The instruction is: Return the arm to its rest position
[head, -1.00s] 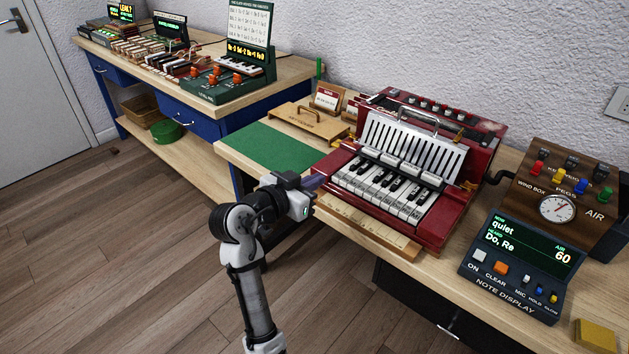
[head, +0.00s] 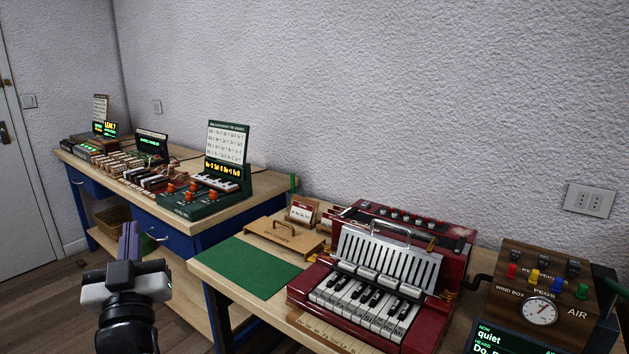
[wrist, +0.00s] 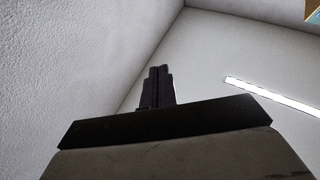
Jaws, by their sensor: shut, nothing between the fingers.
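My gripper (head: 130,243) is raised at the lower left of the head view, fingers pointing up. It stands in front of the blue workbench, apart from everything on the tables. In the wrist view its dark fingers (wrist: 158,86) lie close together, shut and empty, against the ceiling and walls. My arm below the wrist runs out of the bottom of the head view.
A red accordion-like keyboard (head: 380,285) stands on the near wooden table beside a green mat (head: 248,267). A brown wind box (head: 545,292) and a partly cut-off note display (head: 488,341) are at right. The blue bench (head: 185,243) holds several devices.

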